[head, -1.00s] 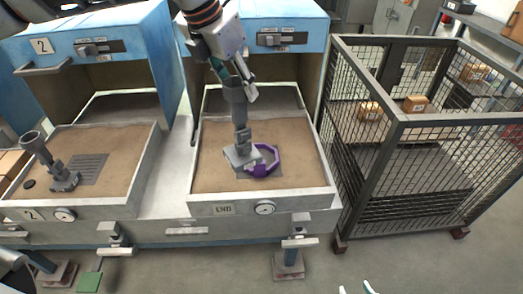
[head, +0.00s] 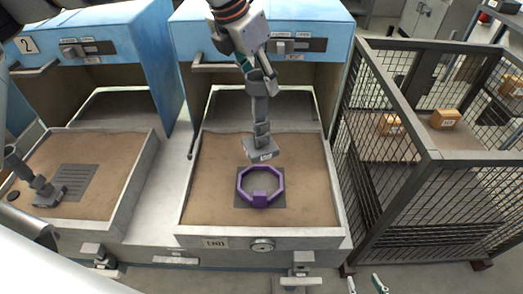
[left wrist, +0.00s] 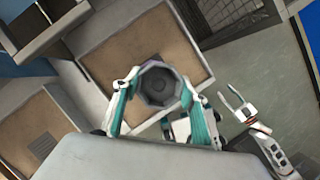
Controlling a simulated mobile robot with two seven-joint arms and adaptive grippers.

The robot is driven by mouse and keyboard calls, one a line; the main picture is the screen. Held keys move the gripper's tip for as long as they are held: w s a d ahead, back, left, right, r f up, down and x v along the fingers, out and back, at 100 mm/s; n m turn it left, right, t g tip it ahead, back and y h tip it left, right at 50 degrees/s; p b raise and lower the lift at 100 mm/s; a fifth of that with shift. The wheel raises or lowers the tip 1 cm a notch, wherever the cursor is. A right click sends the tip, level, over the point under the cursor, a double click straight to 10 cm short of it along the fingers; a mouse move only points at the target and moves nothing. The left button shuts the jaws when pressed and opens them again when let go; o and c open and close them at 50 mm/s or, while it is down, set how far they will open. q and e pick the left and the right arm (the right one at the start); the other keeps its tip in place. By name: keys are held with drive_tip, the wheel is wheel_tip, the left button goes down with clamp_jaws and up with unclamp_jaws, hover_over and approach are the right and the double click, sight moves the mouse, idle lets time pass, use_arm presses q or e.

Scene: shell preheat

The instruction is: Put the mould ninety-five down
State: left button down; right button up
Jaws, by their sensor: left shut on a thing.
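My left gripper (head: 258,76) is shut on the upper part of a grey mould (head: 262,128). The mould has a long stem and a flat, labelled foot, which shows just behind a purple octagonal ring (head: 242,182); I cannot read the label. The foot looks raised over the sand tray, but I cannot tell the gap. The ring lies on a dark square plate in the sand tray (head: 205,232). In the left wrist view the mould's dark cup (left wrist: 158,86) sits between my fingers and hides what is below. My right gripper (head: 366,285) is open and empty at the bottom edge.
A similar grey mould (head: 44,190) stands on the left tray (head: 125,210), beside a slotted plate. Blue ovens (head: 270,15) stand behind both trays. A mesh cage (head: 425,160) with cardboard boxes is close on the right. Bare sand surrounds the ring.

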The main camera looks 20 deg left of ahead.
sight(253, 122)
use_arm(q)
wheel_tip(253, 122, down, 17)
drive_tip(key=shift+f+p, duration=0.1)
drive_tip(key=shift+p, duration=0.65)
drive_tip(key=shift+f+b, duration=0.3)
drive_tip(key=shift+b, duration=0.15)
drive_tip(key=c, duration=1.2)
unclamp_jaws()
drive_tip(key=shift+r+p, duration=0.45)
drive_tip(key=shift+p, duration=0.1)
drive_tip(key=b+v, duration=0.2)
drive_tip(key=v, duration=0.8)
drive_tip(key=shift+s+r, duration=0.15)
drive_tip(key=shift+r, duration=0.05)
drive_tip(key=shift+s+a+r, duration=0.15)
drive_tip(key=shift+s+r, duration=0.15)
drive_tip(key=shift+r, duration=0.3)
